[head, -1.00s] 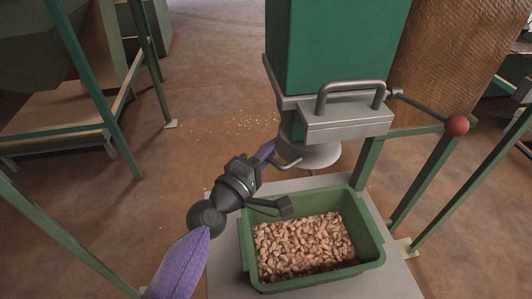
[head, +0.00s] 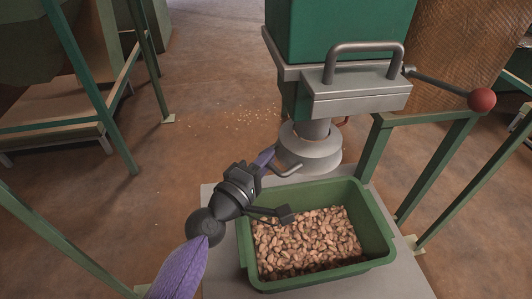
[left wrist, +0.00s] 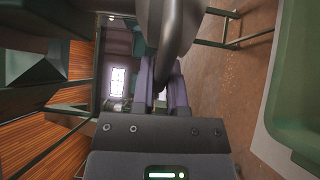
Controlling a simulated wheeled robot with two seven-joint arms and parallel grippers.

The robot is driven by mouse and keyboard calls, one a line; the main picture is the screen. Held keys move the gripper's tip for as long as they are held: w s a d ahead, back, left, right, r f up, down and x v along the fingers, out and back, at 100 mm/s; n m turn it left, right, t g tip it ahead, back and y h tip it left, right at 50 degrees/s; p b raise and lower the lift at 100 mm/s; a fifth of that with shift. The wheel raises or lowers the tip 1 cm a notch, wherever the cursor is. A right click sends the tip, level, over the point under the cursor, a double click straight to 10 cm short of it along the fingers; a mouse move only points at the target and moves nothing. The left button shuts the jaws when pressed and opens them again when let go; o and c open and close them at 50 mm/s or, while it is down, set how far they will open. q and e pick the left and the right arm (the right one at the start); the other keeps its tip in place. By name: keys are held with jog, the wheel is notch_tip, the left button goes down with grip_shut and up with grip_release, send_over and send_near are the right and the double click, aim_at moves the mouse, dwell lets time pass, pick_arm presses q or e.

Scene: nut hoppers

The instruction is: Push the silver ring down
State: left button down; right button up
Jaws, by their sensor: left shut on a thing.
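The silver ring (head: 308,156) is a flared grey collar around the metal spout under the green hopper. A stretch of bare spout (head: 313,128) shows between it and the grey housing above. A thin bent handle sticks out from the ring's left side. My left gripper (head: 267,156) comes in from the lower left and is shut on this handle. In the left wrist view, its pale purple fingers (left wrist: 162,88) are close together, partly hidden behind a dark curved piece. My right gripper is out of view.
A green tray (head: 382,243) full of nuts stands on a grey platform (head: 222,275) below the ring, close under my left wrist. A grey housing (head: 355,98) with a bar handle and a red-balled lever (head: 482,99) sits above. Green frame legs stand on both sides.

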pick_arm(q)
notch_tip(320, 180, down, 2)
jog(key=shift+f, duration=0.1)
jog(key=c, duration=0.7)
grip_release()
jog(key=shift+o, duration=0.2)
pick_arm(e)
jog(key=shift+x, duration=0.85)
pick_arm(q)
jog(key=shift+s+a, duration=0.25)
jog(key=shift+s, duration=0.05)
jog(key=v, duration=0.9)
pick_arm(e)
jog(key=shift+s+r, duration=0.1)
